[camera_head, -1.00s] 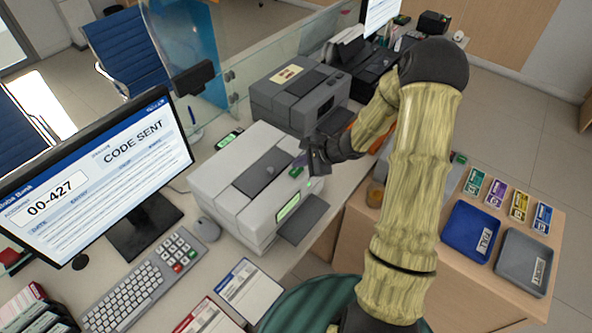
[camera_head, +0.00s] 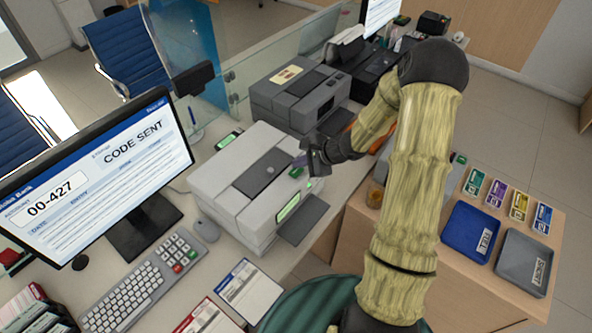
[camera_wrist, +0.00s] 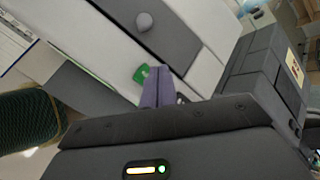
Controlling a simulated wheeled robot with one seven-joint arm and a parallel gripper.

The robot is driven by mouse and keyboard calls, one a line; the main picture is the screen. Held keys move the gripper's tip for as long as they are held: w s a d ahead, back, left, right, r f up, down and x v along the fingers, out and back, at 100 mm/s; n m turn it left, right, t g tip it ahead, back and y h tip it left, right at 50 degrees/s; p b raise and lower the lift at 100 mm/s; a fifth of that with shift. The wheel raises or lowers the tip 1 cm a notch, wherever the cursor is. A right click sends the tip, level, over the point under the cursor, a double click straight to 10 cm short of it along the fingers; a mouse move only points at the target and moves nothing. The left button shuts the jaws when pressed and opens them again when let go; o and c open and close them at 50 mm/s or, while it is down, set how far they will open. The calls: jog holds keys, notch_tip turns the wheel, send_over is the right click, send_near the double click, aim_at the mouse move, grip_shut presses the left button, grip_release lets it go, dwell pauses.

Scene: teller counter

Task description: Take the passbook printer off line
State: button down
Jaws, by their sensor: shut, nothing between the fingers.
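A light grey printer (camera_head: 225,180) stands on the counter, with a dark panel and round knob on top, a lit green display (camera_head: 288,208) on its front and a dark tray (camera_head: 303,220) below. I cannot read a name on it. A green button (camera_head: 296,173) sits on its top near the front right corner; it also shows in the wrist view (camera_wrist: 140,73). My gripper (camera_head: 302,163) is shut and empty, close above that button. In the wrist view its purple-grey fingertips (camera_wrist: 157,86) are just beside the button; I cannot tell whether they touch it.
A darker grey printer (camera_head: 300,95) with a yellow label stands just behind. A glass screen (camera_head: 280,60) runs along the counter. A monitor (camera_head: 90,180) reading "CODE SENT", a keyboard (camera_head: 130,290) and a mouse (camera_head: 206,229) are at left. Blue (camera_head: 471,232) and grey (camera_head: 522,262) trays lie at right.

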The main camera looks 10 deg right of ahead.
aim_at(300, 172)
jog(key=shift+f, duration=0.15)
dwell(0.5)
jog(key=shift+f+b, duration=0.25)
jog(key=shift+b, duration=0.5)
jog(key=shift+f+b, duration=0.45)
jog(key=shift+b, duration=0.2)
dwell(0.6)
dwell(0.4)
jog(key=shift+r+p, duration=0.45)
jog(key=shift+r, duration=0.45)
jog(key=shift+r+p, duration=1.6)
jog(key=shift+r, duration=0.9)
